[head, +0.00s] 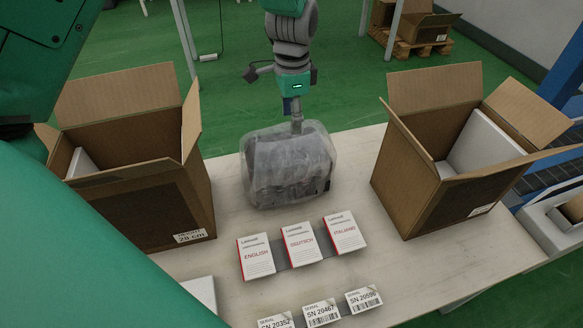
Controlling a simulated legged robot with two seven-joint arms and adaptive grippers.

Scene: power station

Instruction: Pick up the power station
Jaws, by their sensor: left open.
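The power station (289,166) is a dark, boxy shape inside a clear, crinkled plastic wrap. It stands at the middle of the table, between two cardboard boxes. My left gripper (297,122) comes down from the top of the head view, over the far upper edge of the wrapped power station. Its tip is at or very near the wrap; I cannot tell whether it touches. It is open, and its fingers are hard to make out. My right gripper is not in view.
Open cardboard boxes stand left (140,215) and right (405,165) on the pale table (345,265). Several manuals (301,245) and serial labels (322,313) lie in front. My large green arm link covers the lower left. A pallet with boxes (415,30) stands behind.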

